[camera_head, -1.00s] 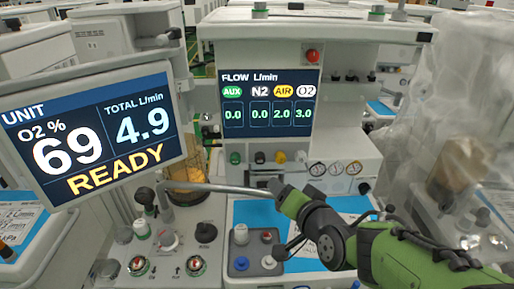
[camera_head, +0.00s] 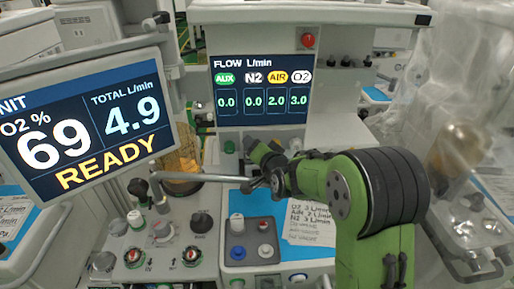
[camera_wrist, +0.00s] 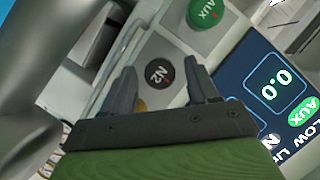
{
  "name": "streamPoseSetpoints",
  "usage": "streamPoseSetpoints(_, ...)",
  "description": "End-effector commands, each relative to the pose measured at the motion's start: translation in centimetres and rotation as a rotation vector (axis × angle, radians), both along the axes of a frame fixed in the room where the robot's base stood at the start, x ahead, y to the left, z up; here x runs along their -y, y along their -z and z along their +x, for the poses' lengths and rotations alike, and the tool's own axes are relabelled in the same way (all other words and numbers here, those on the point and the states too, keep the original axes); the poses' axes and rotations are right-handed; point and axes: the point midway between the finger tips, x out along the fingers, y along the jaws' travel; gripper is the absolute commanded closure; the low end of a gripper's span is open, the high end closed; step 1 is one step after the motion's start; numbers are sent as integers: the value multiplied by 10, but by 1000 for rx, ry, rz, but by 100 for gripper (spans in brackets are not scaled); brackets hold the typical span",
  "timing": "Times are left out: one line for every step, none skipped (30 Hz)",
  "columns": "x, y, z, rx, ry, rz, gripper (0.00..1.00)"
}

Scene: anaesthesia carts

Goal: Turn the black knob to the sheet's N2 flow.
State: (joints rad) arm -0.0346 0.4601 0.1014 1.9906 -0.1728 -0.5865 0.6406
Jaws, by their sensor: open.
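The black knob (camera_wrist: 158,72), marked N2, shows face-on in the wrist view. My gripper (camera_wrist: 160,67) is open, with one fingertip on either side of the knob in the picture; I cannot tell whether they touch it. In the head view my gripper (camera_head: 254,146) is in front of the knob row and hides the black knob. The flow display (camera_head: 262,90) reads AUX 0.0, N2 0.0, AIR 2.0, O2 3.0. The paper sheet (camera_head: 310,228) lists O2 3, AIR 2 and a third line that looks like N2 3 L/min, partly unclear.
The green AUX knob (camera_wrist: 206,13) is beside the black one. A yellow edge shows under my gripper. The unit screen (camera_head: 88,122) reads O2 69 %, total 4.9, READY. A grey tray (camera_head: 251,254) with several small knobs stands below. A metal bar (camera_head: 200,178) crosses below the knob row.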

Motion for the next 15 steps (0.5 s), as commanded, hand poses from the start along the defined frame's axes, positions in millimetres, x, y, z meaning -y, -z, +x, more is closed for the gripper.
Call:
streamPoseSetpoints(-1, 0, 2, 1, -1, 0, 41)
streamPoseSetpoints(-1, 1, 2, 1, -1, 0, 41)
streamPoseSetpoints(-1, 1, 2, 0, 0, 0, 41)
streamPoseSetpoints(-1, 1, 2, 0, 0, 0, 41)
streamPoseSetpoints(-1, 0, 2, 0, 0, 0, 41)
streamPoseSetpoints(-1, 0, 2, 0, 0, 0, 41)
streamPoseSetpoints(-1, 0, 2, 1, -1, 0, 41)
streamPoseSetpoints(-1, 0, 2, 1, -1, 0, 44)
streamPoseSetpoints(-1, 0, 2, 1, -1, 0, 50)
streamPoseSetpoints(-1, 0, 2, 1, -1, 0, 55)
streamPoseSetpoints(-1, 0, 2, 1, -1, 0, 59)
streamPoseSetpoints(-1, 0, 2, 1, -1, 0, 65)
streamPoseSetpoints(-1, 0, 2, 1, -1, 0, 70)
streamPoseSetpoints(-1, 0, 2, 0, 0, 0, 75)
streamPoseSetpoints(-1, 0, 2, 0, 0, 0, 81)
